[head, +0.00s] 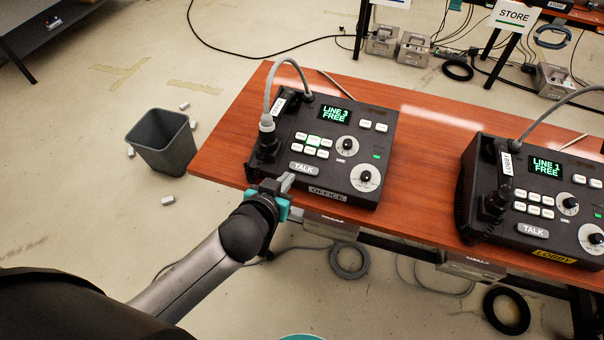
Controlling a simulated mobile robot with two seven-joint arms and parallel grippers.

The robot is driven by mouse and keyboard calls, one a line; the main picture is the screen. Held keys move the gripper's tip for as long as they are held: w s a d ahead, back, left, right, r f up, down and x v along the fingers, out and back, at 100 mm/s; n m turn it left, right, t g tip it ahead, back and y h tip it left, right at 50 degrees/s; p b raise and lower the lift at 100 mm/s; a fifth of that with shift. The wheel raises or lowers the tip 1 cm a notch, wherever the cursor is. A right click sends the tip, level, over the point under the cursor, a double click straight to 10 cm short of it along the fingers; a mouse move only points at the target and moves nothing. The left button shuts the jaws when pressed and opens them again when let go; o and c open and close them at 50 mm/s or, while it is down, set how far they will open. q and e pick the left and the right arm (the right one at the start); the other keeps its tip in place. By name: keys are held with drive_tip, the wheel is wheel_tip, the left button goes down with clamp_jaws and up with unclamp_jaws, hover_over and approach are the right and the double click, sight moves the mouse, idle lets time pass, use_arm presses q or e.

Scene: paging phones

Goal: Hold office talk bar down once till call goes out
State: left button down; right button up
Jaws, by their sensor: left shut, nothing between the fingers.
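The office phone (345,133) is a black desk unit on the red-brown table, with a nameplate that looks like OFFICE (327,194) on its front edge. Its grey TALK bar (304,169) is at the lower left of the face. Its screen (334,114) reads LINE 3 FREE in green. My left gripper (287,182) is shut and empty at the phone's front left corner, just below and left of the TALK bar. I cannot tell whether its tips touch the phone. My right gripper is not in view.
The lobby phone (533,229), with its own TALK bar (532,230) and LINE 1 FREE on its screen, stands to the right on the table (428,159). A dark bin (163,141) stands on the floor at left. A STORE sign (514,15) is at the back right.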

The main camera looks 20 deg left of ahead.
use_arm(q)
drive_tip(key=shift+w, duration=0.1)
drive_tip(key=shift+w+f, duration=0.1)
drive_tip(key=b, duration=0.2)
approach(305, 165)
drive_tip(key=w+r, duration=0.1)
drive_tip(key=w, duration=0.3)
drive_tip(key=f, duration=0.1)
drive_tip(key=w+f+b, duration=0.1)
drive_tip(key=f, duration=0.1)
drive_tip(key=shift+w+f+b, duration=0.1)
drive_tip(key=shift+f+b, duration=0.25)
drive_tip(key=shift+f, duration=0.05)
drive_tip(key=shift+f, duration=0.1)
